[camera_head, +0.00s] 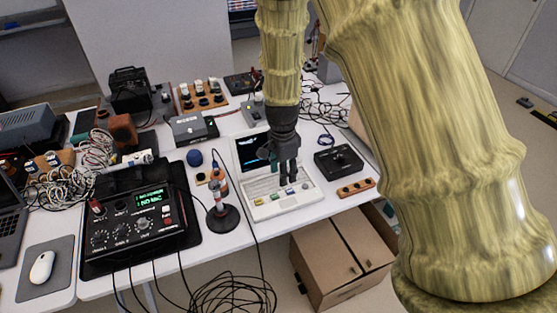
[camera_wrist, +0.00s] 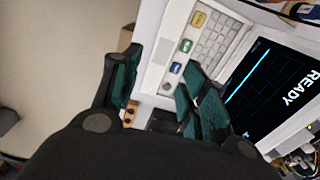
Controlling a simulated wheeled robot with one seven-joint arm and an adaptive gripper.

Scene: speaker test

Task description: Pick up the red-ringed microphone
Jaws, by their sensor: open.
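In the head view, a slim microphone (camera_head: 217,181) with a reddish-orange and white banded body stands upright on a round dark base (camera_head: 222,222) near the table's front edge. A thin cable runs from its top. My gripper (camera_head: 287,182) is to the right of it, pointing down over the keys of a white device with a screen. It is apart from the microphone. In the wrist view, my gripper (camera_wrist: 160,72) has its two dark green-padded fingers spread with nothing held between them. The microphone does not show clearly in the wrist view.
The white device (camera_head: 270,213) lies beneath my gripper. A black control box (camera_head: 140,218) stands left of the microphone, and a blue ball (camera_head: 194,158) is behind it. A black box (camera_head: 338,161) sits at right. Loose cables hang off the front edge; a cardboard box (camera_head: 325,290) is below.

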